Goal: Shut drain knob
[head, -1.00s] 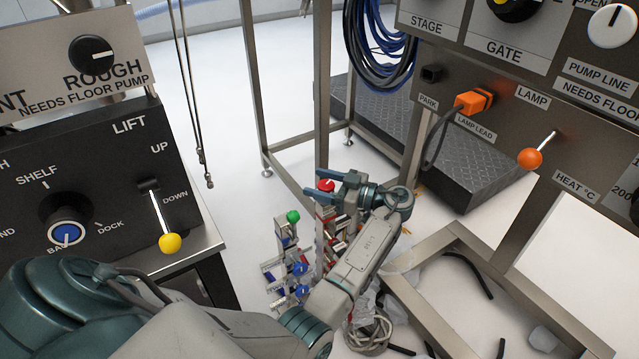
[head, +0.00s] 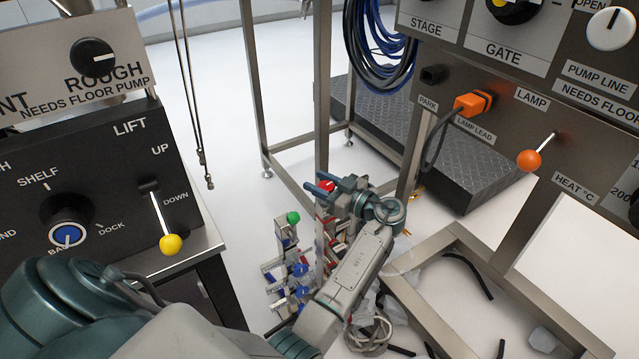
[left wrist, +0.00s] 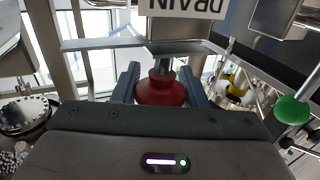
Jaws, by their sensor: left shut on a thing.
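The red drain knob (head: 326,186) sits on top of a slim post in the middle of the head view. It shows large in the left wrist view (left wrist: 161,90), under a white label reading DRAIN (left wrist: 183,5) upside down. My left gripper (head: 322,186) is shut on the red knob, with one finger on each side of it. The gripper partly hides the knob in the head view. My right gripper is not in view.
A green knob (head: 293,217) stands on a post to the left, above several blue and red fittings. A black lift panel (head: 110,190) stands left, and a grey panel (head: 480,130) with an orange plug (head: 473,103) stands right. A metal frame (head: 450,235) lies low right.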

